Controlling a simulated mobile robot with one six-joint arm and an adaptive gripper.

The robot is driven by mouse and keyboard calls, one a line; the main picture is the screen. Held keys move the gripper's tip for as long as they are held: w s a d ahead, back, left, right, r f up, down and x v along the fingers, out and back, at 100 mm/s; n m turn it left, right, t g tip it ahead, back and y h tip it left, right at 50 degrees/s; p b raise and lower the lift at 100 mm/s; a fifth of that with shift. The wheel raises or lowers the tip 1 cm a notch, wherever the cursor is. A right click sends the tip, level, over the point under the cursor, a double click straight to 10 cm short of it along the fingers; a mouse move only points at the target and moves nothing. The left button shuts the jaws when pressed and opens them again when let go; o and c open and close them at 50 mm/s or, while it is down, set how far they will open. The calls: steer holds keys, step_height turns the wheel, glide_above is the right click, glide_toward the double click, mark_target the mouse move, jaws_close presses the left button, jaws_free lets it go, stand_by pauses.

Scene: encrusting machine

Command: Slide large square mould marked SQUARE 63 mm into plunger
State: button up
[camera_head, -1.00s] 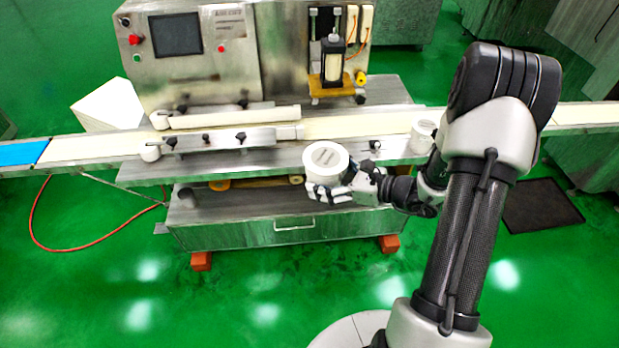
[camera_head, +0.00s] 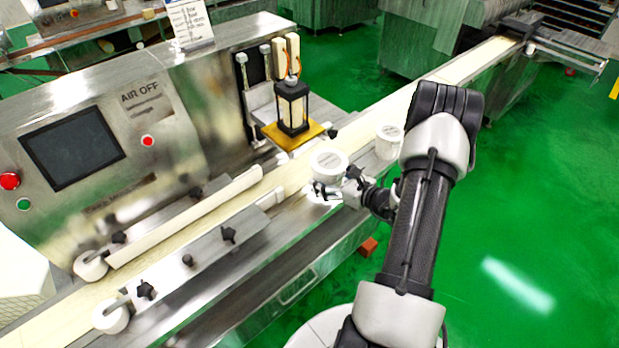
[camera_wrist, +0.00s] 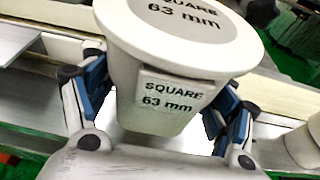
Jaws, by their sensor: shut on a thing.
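The large mould (camera_wrist: 175,62) is a pale, round-topped cup, marked SQUARE 63 mm on its top and on a side label in the wrist view. My gripper (camera_wrist: 160,118) is shut on it, with blue-padded fingers on both sides. In the head view the mould (camera_head: 328,163) is held upright near the conveyor's front edge, by my gripper (camera_head: 327,190). The plunger (camera_head: 291,103) is a dark-framed block with a pale centre above a yellow plate (camera_head: 292,135), behind and left of the mould. The mould is apart from it.
A second pale mould (camera_head: 389,141) stands to the right beside the conveyor (camera_head: 440,88). Guide rails (camera_head: 190,215) with black knobs line the belt at left. The machine panel (camera_head: 110,140) reads AIR OFF. The belt in front of the plunger looks clear.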

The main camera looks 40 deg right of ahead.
steer(key=shift+w+d, duration=0.25)
steer(key=shift+w, duration=0.3)
steer(key=shift+w+a+r+b, duration=0.1)
steer(key=shift+w+a+b, duration=0.05)
steer(key=shift+w, duration=1.35)
steer(key=shift+w+a+b, duration=0.1)
steer(key=shift+w+b, duration=0.05)
steer(key=shift+w, duration=1.3)
steer(key=shift+w+b, duration=0.25)
steer(key=shift+b, duration=0.05)
steer(key=shift+w, duration=0.45)
steer(key=shift+w+b, duration=0.15)
steer(key=shift+b, duration=0.15)
steer(key=shift+w+a, duration=0.1)
steer(key=shift+w, duration=0.35)
steer(key=shift+w+b, duration=0.15)
steer(key=shift+b, duration=0.15)
steer(key=shift+w, duration=0.45)
